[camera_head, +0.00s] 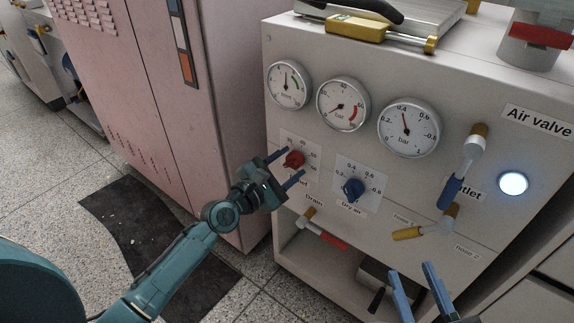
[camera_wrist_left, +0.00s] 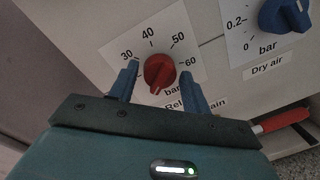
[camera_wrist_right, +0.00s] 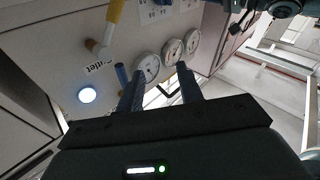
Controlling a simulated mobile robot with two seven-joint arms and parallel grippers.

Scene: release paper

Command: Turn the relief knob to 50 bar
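The red relief knob (camera_head: 294,160) is on the front panel, on a white plate with a bar scale. In the left wrist view the red knob (camera_wrist_left: 160,72) sits below the marks 30, 40, 50 and 60. I cannot tell surely which mark it points to. My left gripper (camera_head: 295,162) is open, with one finger on each side of the knob. In the left wrist view its fingertips (camera_wrist_left: 159,67) show gaps to the knob. My right gripper (camera_head: 412,268) is open and empty, low in front of the panel's right part.
A blue dry air knob (camera_head: 353,188) is right of the red knob. Three round gauges (camera_head: 343,104) are above. A red-handled drain valve (camera_head: 325,236) is below. Blue and yellow valve handles (camera_head: 452,192) and a lit button (camera_head: 513,183) are at right. A pink cabinet (camera_head: 165,90) stands left.

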